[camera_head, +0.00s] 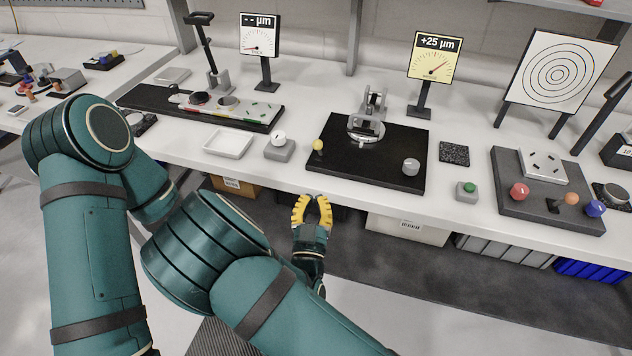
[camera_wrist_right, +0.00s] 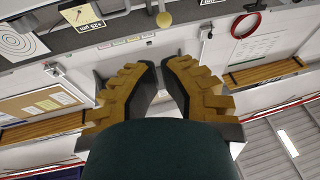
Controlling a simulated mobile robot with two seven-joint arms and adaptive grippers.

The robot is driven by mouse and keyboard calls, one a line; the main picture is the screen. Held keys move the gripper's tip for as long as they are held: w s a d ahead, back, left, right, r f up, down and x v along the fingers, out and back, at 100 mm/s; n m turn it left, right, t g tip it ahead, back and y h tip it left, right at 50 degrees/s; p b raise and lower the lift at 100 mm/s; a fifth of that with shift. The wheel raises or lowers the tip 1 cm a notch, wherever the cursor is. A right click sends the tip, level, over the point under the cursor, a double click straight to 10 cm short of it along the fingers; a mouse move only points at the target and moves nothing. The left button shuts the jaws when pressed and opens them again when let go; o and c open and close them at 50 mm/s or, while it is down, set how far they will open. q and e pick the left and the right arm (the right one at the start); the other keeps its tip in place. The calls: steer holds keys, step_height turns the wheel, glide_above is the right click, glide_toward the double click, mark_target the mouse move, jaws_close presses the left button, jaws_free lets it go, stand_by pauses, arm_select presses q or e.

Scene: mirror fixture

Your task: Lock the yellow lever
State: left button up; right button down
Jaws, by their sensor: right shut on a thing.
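The yellow lever's round knob (camera_head: 318,145) stands at the front left of a black base plate (camera_head: 345,173) on the bench. The knob also shows in the right wrist view (camera_wrist_right: 164,19), beyond the fingertips and apart from them. The plate carries a mirror mount (camera_head: 367,122) at its back and a grey knob (camera_head: 411,167) at its front right. My right gripper (camera_head: 312,203), with yellow ribbed fingers, is in front of the bench edge. Its fingers are drawn close together; what they hold cannot be made out.
A display (camera_head: 434,56) behind the plate reads +25 µm. A white tray (camera_head: 229,143) and a grey block with a white knob (camera_head: 279,147) stand left of the plate. A green-button box (camera_head: 466,191) stands right. Bins are under the bench.

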mark_target(321, 144)
arm_select(q)
steer(key=shift+r, duration=0.1)
arm_select(e)
steer(key=x, duration=1.3)
